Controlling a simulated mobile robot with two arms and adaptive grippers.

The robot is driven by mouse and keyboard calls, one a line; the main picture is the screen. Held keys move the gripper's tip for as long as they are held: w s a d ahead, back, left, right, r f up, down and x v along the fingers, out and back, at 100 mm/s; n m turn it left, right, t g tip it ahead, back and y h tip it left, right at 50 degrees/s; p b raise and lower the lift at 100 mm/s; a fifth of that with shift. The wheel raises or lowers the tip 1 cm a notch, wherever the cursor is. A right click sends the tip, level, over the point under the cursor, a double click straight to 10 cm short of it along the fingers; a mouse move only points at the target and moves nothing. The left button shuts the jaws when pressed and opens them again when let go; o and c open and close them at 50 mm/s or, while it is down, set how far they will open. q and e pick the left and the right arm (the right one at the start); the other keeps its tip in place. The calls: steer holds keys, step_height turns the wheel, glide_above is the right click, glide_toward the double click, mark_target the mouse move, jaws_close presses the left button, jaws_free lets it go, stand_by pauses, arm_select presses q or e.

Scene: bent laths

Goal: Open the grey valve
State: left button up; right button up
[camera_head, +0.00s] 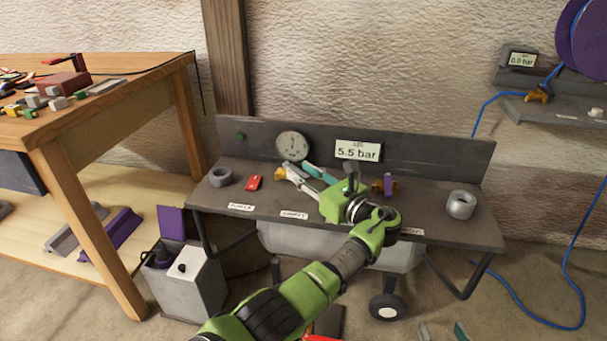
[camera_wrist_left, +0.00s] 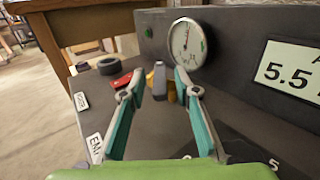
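The grey valve shows in the left wrist view as an upright grey lever (camera_wrist_left: 159,80) on a brass body, standing between the fingertips and a little beyond them. In the head view its brass body (camera_head: 281,173) shows by the fingertips; the lever is hard to make out there. My left gripper (camera_head: 300,175) is open over the bench, its teal-padded fingers (camera_wrist_left: 160,88) on both sides of the lever, with no contact that I can make out. My right gripper (camera_head: 442,330) shows only its two spread fingertips at the bottom edge.
On the dark bench (camera_head: 455,225) stand a round gauge (camera_head: 292,146), a 5.5 bar display (camera_head: 358,150), a red valve (camera_head: 254,183), a purple valve (camera_head: 388,185) and tape rolls (camera_head: 461,205). A wooden table (camera_head: 110,95) stands left. A blue hose (camera_head: 568,275) runs at right.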

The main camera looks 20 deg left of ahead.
mark_target(303, 174)
arm_select(q)
step_height(303, 174, up, 10)
steer(key=shift+f, duration=0.1)
stand_by(0.4)
